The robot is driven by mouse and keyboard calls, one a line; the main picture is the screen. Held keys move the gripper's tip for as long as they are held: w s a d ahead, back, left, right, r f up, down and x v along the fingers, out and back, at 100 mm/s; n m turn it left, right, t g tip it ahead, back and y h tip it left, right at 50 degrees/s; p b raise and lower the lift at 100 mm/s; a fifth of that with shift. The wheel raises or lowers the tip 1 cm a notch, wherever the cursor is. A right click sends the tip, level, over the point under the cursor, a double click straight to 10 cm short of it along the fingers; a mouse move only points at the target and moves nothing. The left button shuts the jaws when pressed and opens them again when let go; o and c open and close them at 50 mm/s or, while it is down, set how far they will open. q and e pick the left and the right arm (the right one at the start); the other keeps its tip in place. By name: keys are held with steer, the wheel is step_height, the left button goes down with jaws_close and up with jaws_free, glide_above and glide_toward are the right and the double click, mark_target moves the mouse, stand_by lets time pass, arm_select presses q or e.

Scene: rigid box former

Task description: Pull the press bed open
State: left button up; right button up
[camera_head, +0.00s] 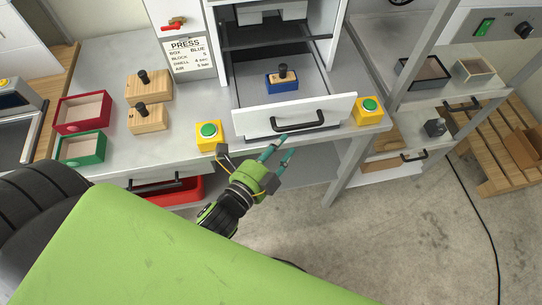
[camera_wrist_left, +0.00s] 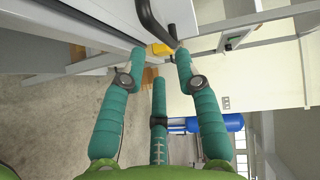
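The press bed (camera_head: 315,110) is a drawer-like tray with a white front and a black bar handle (camera_head: 299,121). Its floor shows in front of the press frame, with a blue box (camera_head: 282,85) and a wooden block with a black knob on it. My left gripper (camera_head: 286,143) has teal fingers, just below and in front of the handle. In the left wrist view the handle (camera_wrist_left: 155,25) is at the top, near the fingertips; the fingers (camera_wrist_left: 160,62) are spread with nothing between them. Contact with the handle cannot be told. My right gripper is not in view.
Yellow boxes with green buttons flank the bed, left (camera_head: 209,134) and right (camera_head: 368,109). Wooden blocks (camera_head: 148,118), a red box (camera_head: 82,112) and a green box (camera_head: 80,148) stand on the left counter. A table leg (camera_head: 347,172) is right of my gripper. Floor in front is open.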

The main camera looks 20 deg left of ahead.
arm_select(q)
steer(key=shift+v, duration=1.9)
steer(key=s+a+f+n+g+y, duration=0.1)
steer(key=s+f+n+g, duration=0.2)
steer(key=f, duration=0.7)
steer(key=s+a+f+n+g, duration=0.1)
steer(key=s+f+n+g, duration=0.15)
steer(key=f, duration=0.85)
steer(key=s+a+f+n+g+y, duration=0.1)
steer(key=s+f+n+g, duration=0.15)
steer(key=f, duration=0.75)
steer(key=s+a+f+n+g, duration=0.3)
steer(key=s+f+n, duration=0.1)
steer(key=s+f, duration=0.3)
steer(key=s+a+f+n+g+y+b, duration=0.1)
steer(key=s+f+n+g, duration=0.3)
steer(key=s+f, duration=0.4)
steer(key=s+a, duration=0.1)
steer(key=s, duration=0.3)
steer(key=shift+s+a, duration=0.2)
steer(key=shift+a, duration=0.2)
